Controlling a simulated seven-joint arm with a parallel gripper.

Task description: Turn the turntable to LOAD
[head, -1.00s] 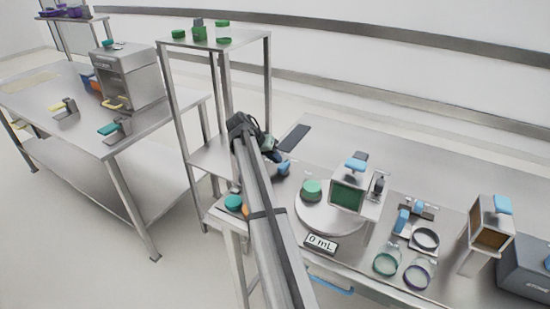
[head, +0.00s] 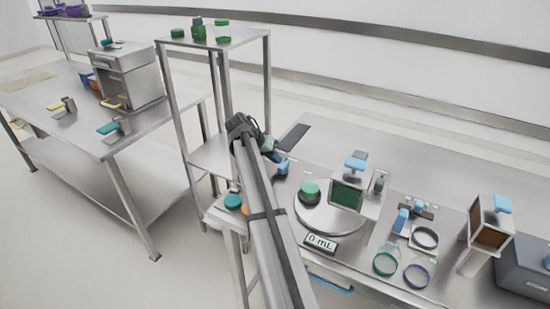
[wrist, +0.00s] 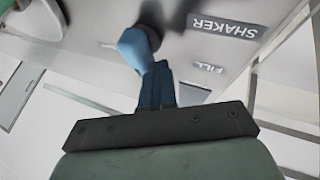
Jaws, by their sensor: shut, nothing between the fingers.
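The turntable (head: 318,224) is a pale round disc on the right bench, with a green-lidded jar (head: 309,189) and a box with a green window (head: 346,196) on or beside it. My gripper (wrist: 155,88) has its dark blue fingers together and empty. A light blue handle (wrist: 138,48) sits just past the fingertips; I cannot tell whether they touch it. The handle also shows in the head view (head: 284,168), left of the disc. Upside-down labels reading SHAKER (wrist: 225,28) and FILL (wrist: 208,68) are near it. No LOAD label is legible.
A display reading 0 mL (head: 321,241) stands in front of the disc. Rings (head: 386,263), a brown-windowed stand (head: 491,232) and a grey box (head: 528,264) are to the right. A metal shelf rack (head: 213,38) is close behind my arm. The bench behind the disc is mostly clear.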

